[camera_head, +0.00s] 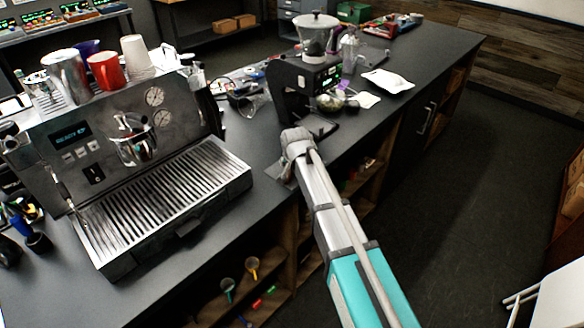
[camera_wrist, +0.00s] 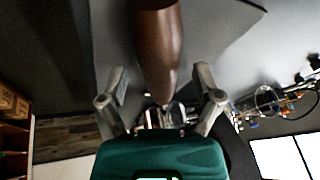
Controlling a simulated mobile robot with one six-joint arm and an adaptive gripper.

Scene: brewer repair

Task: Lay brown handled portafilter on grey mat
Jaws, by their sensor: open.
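In the wrist view, the brown handle (camera_wrist: 157,42) of the portafilter comes down from the top edge, its tapered end between the two fingers of my gripper (camera_wrist: 160,78). The fingers are spread, with a visible gap on both sides of the handle. The portafilter's metal head is out of view. A grey surface (camera_wrist: 112,30) lies behind the handle; it may be the grey mat, but I cannot tell for certain. In the head view my arm reaches to the counter's edge and hides the gripper and the handle.
An espresso machine (camera_head: 165,185) with cups on top stands left of my arm.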

